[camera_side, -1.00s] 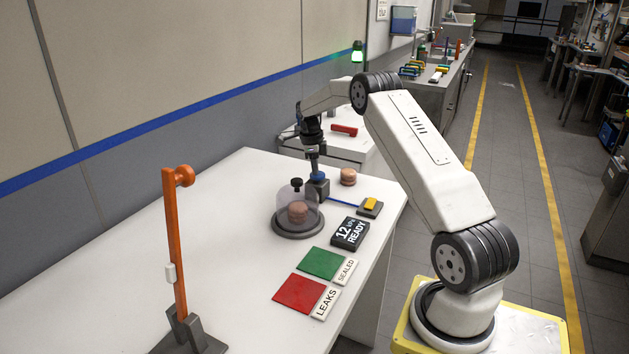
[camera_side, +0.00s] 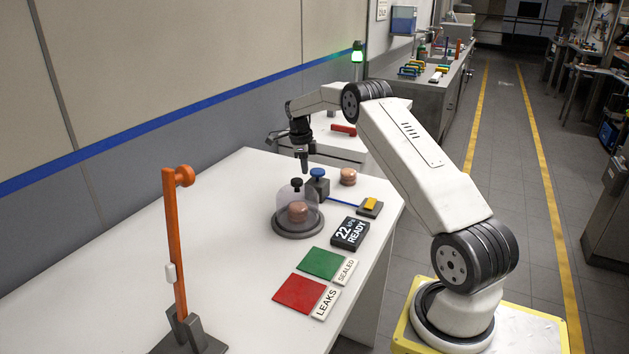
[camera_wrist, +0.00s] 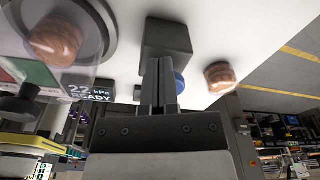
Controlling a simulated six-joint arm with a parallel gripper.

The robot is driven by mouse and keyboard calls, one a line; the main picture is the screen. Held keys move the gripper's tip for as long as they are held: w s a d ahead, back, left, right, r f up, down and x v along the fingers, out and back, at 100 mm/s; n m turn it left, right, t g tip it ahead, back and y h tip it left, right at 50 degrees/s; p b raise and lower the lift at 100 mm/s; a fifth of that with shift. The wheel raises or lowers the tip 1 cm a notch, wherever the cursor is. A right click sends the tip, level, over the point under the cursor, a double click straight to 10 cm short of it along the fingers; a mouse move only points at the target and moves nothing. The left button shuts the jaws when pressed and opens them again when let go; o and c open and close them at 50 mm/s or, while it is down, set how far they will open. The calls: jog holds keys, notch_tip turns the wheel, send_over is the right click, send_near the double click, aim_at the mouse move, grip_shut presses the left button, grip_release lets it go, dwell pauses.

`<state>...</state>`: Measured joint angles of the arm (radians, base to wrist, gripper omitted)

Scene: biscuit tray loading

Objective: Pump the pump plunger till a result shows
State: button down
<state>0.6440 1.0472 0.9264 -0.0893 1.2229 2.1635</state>
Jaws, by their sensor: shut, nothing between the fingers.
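The pump is a dark grey block (camera_side: 317,189) with a blue plunger (camera_side: 317,174) on top. The plunger also shows behind my fingers in the wrist view (camera_wrist: 179,83). My gripper (camera_side: 304,168) is shut and empty, above and a little left of the plunger, apart from it. A clear dome (camera_side: 284,205) with a black knob covers a biscuit stack (camera_side: 298,211) on a round grey base (camera_side: 297,234). The black display (camera_side: 349,233) reads "22 kPa READY" in the wrist view (camera_wrist: 88,92).
Another biscuit stack (camera_side: 348,177) stands right of the pump. A yellow button block (camera_side: 370,205) joins a blue line. Green (camera_side: 321,263) and red (camera_side: 298,294) pads have SEALED and LEAKS labels. An orange post (camera_side: 175,245) stands front left. The table's left is clear.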

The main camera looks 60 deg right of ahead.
aim_at(316, 171)
jog(key=shift+r, duration=0.2)
notch_tip(316, 171, up, 7)
jog(key=shift+w+a+r, duration=0.15)
jog(key=shift+w+r, duration=0.05)
jog(key=shift+w, duration=0.15)
jog(key=shift+s, duration=0.1)
dwell(0.6)
jog(key=shift+s+d+r, duration=0.2)
jog(key=shift+s+d, duration=0.1)
jog(key=shift+s, duration=0.4)
jog(key=shift+s+d+r, duration=0.2)
jog(key=shift+s+d, duration=0.1)
jog(key=shift+s, duration=0.35)
jog(key=shift+f, duration=0.15)
jog(key=shift+s+d+f, duration=0.1)
jog(key=shift+s+f, duration=0.1)
jog(key=shift+f, duration=1.45)
jog(key=shift+s+f, duration=0.15)
jog(key=shift+f, duration=1.55)
